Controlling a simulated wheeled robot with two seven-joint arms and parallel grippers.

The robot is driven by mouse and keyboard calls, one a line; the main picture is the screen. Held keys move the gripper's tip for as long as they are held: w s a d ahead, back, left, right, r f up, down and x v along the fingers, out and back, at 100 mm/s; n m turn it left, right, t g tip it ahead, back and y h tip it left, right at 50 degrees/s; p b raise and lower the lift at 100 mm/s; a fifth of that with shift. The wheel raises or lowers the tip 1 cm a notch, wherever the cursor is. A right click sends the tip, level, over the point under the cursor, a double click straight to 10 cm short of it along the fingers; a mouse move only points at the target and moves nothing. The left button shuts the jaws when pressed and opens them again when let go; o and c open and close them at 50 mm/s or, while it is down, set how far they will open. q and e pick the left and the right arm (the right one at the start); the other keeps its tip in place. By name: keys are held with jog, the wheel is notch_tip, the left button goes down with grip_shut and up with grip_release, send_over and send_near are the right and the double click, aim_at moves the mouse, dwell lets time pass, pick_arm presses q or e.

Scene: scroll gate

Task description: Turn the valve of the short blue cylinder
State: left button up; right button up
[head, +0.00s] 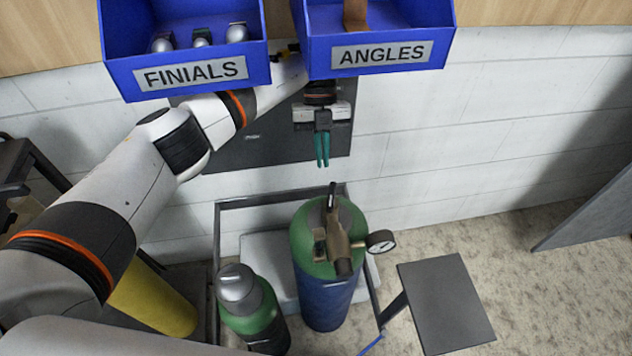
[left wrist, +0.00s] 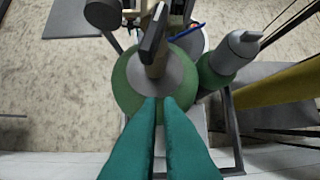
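The short blue cylinder (head: 325,298) has a green shoulder and stands upright in a cart. On its top sits a brown-grey valve body (head: 338,240) with a dark upright lever (head: 332,195) and a round gauge (head: 382,241). The left wrist view shows the green shoulder (left wrist: 130,88) and the dark lever (left wrist: 155,35) from above. My left gripper (head: 322,163) points down behind and above the valve, apart from it. Its teal fingers lie nearly together with nothing between them; the fingertips also show in the left wrist view (left wrist: 162,100). My right gripper is not visible.
A darker green-topped cylinder with a grey cap (head: 238,285) stands left of the blue one, and a yellow cylinder (head: 150,298) farther left. Blue bins labelled FINIALS (head: 195,73) and ANGLES (head: 380,55) hang above my left arm. A grey plate (head: 445,305) lies right.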

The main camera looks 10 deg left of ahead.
pick_arm(q)
jog(key=s+a+m+h+p, duration=0.1)
jog(key=a+h+p, duration=0.1)
jog(key=s+a+m+t+h+p, duration=0.1)
jog(key=a+h+p, duration=0.1)
jog(key=s+a+h+p, duration=0.1)
jog(key=a+h+p, duration=0.1)
jog(key=shift+s+a+r+m, duration=0.2)
jog(key=shift+a+m, duration=0.1)
jog(key=shift+m, duration=0.1)
grip_shut()
jog(key=s+a+r+t+h+p, duration=0.3)
jog(key=s+a+t+h+p, duration=0.1)
jog(key=a, duration=0.2)
jog(key=b, duration=0.2)
send_near(331, 197)
notch_tip(331, 197, down, 5)
jog(key=w, duration=0.2)
jog(key=shift+t+h, duration=0.3)
jog(key=shift+t, duration=0.1)
jog(key=d, duration=0.4)
jog(key=shift+d+p, duration=0.25)
jog(key=shift+p, duration=0.15)
jog(key=shift+a+m, duration=0.1)
jog(key=shift+m, duration=0.2)
